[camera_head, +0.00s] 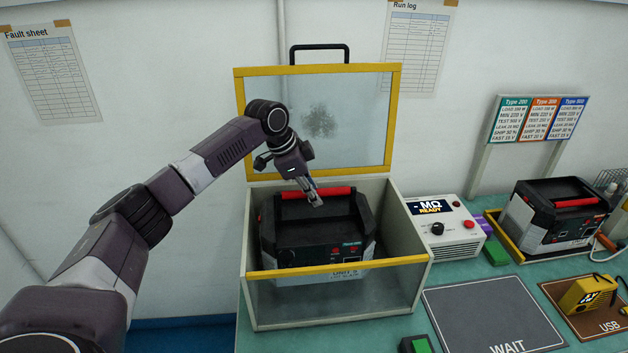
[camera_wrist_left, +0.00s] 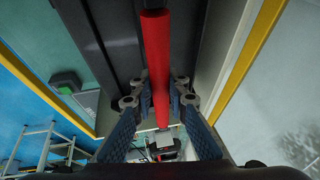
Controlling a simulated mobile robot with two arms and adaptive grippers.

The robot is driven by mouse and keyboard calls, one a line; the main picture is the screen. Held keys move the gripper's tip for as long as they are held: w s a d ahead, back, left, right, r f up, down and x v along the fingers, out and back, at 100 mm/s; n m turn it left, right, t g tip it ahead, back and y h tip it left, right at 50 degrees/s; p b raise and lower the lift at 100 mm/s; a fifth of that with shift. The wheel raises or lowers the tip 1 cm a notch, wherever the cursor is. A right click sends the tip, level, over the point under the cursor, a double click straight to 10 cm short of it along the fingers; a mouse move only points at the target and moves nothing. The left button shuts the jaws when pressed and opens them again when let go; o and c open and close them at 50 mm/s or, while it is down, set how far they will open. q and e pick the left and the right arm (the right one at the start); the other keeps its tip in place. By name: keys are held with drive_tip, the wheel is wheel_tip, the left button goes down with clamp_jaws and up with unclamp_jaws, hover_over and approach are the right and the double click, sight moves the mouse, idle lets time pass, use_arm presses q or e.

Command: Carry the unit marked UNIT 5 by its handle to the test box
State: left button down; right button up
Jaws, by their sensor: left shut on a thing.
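The unit (camera_head: 300,232), a black case with a red bar handle on top, is inside the test box (camera_head: 340,264). Its front label reads as UNIT 5, partly behind the yellow front rim. The box has clear walls, and its yellow-framed lid (camera_head: 350,110) stands open behind. My left gripper (camera_head: 316,200) is above the unit at its red handle (camera_head: 290,207). In the left wrist view the red handle (camera_wrist_left: 158,60) runs between the two blue-padded fingers (camera_wrist_left: 158,105), which are shut on it. I cannot tell whether the unit touches the box floor. My right gripper is not seen.
An insulation meter (camera_head: 445,228) reading READY stands right of the box. Another black unit (camera_head: 553,215) sits in a yellow-edged tray farther right. A grey WAIT mat (camera_head: 490,310) lies bare at the front, with a yellow device (camera_head: 590,294) on a USB mat beside it.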

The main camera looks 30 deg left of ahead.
sight(318, 214)
use_arm(q)
drive_tip(key=shift+w+d+f+p, duration=0.15)
drive_tip(key=shift+f+p, duration=0.4)
drive_tip(key=shift+f, duration=1.25)
drive_tip(key=c, duration=2.2)
unclamp_jaws()
drive_tip(key=shift+s+f, duration=0.25)
drive_tip(key=shift+f, duration=0.2)
drive_tip(key=shift+c, duration=0.2)
drive_tip(key=o, duration=0.4)
drive_tip(key=shift+s+r, duration=0.15)
drive_tip(key=shift+c, duration=0.2)
